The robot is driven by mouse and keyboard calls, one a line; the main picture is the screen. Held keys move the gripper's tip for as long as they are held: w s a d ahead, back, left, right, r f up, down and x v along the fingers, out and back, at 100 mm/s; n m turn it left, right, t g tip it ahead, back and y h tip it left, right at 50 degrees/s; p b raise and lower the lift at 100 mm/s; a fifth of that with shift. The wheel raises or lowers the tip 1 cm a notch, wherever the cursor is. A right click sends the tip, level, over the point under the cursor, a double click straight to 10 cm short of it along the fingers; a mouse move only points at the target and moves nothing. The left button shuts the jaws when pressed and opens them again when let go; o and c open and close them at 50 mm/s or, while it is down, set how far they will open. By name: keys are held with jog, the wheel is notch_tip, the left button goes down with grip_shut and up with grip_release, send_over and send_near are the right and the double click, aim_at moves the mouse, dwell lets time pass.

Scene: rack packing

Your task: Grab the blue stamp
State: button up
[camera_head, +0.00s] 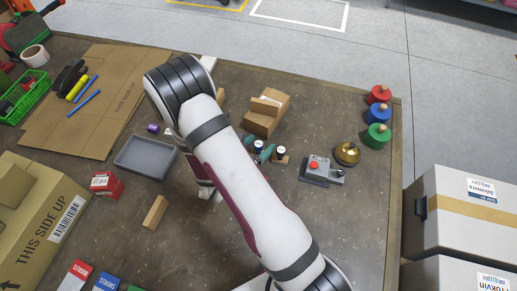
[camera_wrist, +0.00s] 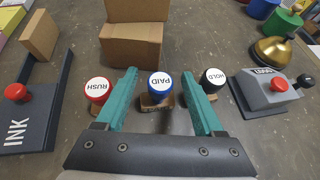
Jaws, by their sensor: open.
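The blue stamp (camera_wrist: 160,82), with a round white top reading PAID, stands upright on the table in the wrist view. It also shows, small, in the head view (camera_head: 258,146). My gripper (camera_wrist: 159,78) is open, with one teal finger on each side of the blue stamp and visible gaps to both. The jaws are empty. In the head view my gripper (camera_head: 258,147) is low over the table, largely hidden by my arm. The red RUSH stamp (camera_wrist: 98,89) stands just outside the left finger. The black HOLD stamp (camera_wrist: 213,79) stands just outside the right finger.
Cardboard boxes (camera_wrist: 131,45) stand behind the stamps. A dark INK tray (camera_wrist: 22,132) lies at left. A grey device (camera_wrist: 262,92) with a red button is at right, near a brass bell (camera_wrist: 275,49). A grey tray (camera_head: 146,157) sits left of my arm.

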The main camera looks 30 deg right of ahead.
grip_shut()
dwell(0.3)
jog(key=shift+r, duration=0.15)
